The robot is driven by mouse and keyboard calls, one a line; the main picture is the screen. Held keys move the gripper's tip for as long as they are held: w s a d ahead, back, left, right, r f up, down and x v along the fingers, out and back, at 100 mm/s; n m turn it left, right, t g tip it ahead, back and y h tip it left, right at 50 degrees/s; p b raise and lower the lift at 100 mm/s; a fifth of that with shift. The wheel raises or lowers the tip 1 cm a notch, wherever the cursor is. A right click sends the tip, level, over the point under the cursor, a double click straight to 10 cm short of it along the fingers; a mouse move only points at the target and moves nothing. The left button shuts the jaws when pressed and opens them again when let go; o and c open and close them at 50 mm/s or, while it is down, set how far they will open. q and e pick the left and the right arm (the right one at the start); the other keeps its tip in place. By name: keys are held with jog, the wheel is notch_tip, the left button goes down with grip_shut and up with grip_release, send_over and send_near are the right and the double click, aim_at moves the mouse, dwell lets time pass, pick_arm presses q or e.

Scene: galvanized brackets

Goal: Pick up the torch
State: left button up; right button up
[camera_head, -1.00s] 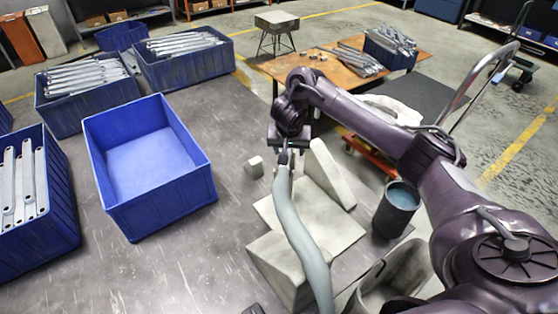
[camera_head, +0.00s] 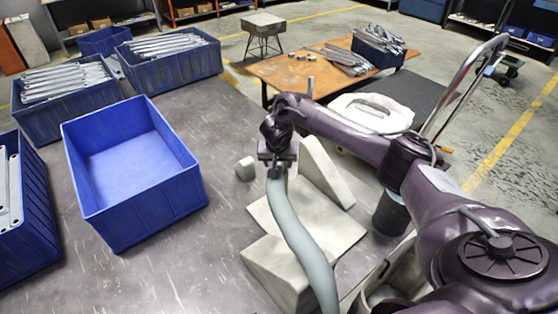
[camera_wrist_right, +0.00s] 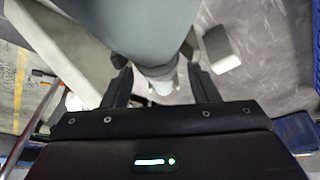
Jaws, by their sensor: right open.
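The torch (camera_head: 300,236) has a long, curved grey-green hose-like body. It runs from the bottom edge up to my right gripper in the head view. My right gripper (camera_head: 275,171) is at the torch's far end, which it partly hides. In the right wrist view the torch (camera_wrist_right: 150,28) comes down from the top, with a paler narrow end. The open fingers of my right gripper (camera_wrist_right: 163,86) stand on either side of that end, with gaps visible. I cannot tell whether a finger touches it. My left gripper is not in view.
Pale angled blocks (camera_head: 322,172) stand beside and under the torch. A small pale block (camera_head: 246,168) lies left of my gripper. An empty blue bin (camera_head: 165,218) is at left, with bins of metal brackets (camera_head: 175,44) behind. A dark bucket (camera_head: 391,214) stands at right.

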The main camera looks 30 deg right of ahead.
jog(key=shift+w+f, duration=0.1)
jog(key=shift+f, duration=0.2)
jog(key=c, duration=1)
jog(key=shift+r, duration=0.1)
jog(key=shift+c, duration=0.2)
